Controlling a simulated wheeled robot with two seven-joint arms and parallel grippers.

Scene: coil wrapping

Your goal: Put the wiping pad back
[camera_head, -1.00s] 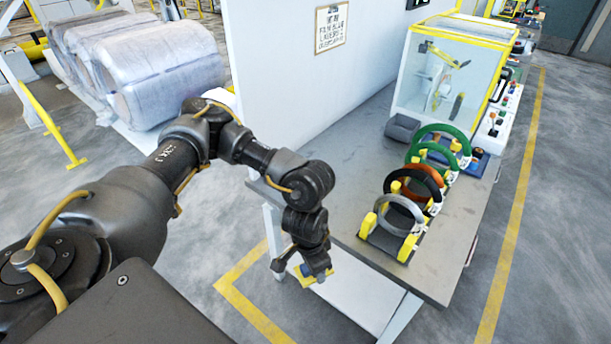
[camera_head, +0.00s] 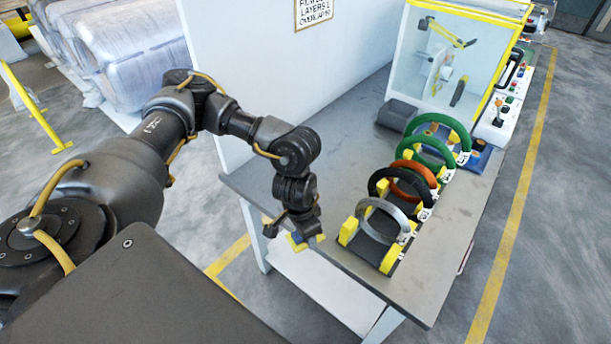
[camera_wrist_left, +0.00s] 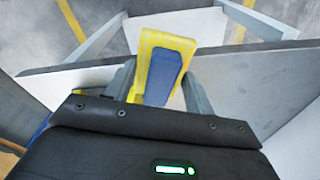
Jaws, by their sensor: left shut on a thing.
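My left gripper (camera_head: 303,236) hangs near the front left edge of the grey worktable (camera_head: 262,181). It is shut on the wiping pad (camera_head: 294,243), a yellow pad with a blue part that shows just below the fingers. In the left wrist view the pad (camera_wrist_left: 163,70) stands between the two fingers, yellow on the outside with a blue block. The pad's place on the table cannot be made out. My right gripper is not in view.
A row of rings, grey (camera_head: 381,221), black, orange and green, stands in yellow-and-black holders on the table. A dark grey block (camera_head: 397,113) lies by the clear machine box (camera_head: 440,60). A white wall panel (camera_head: 270,80) rises along the table's left. Bare tabletop lies between panel and rings.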

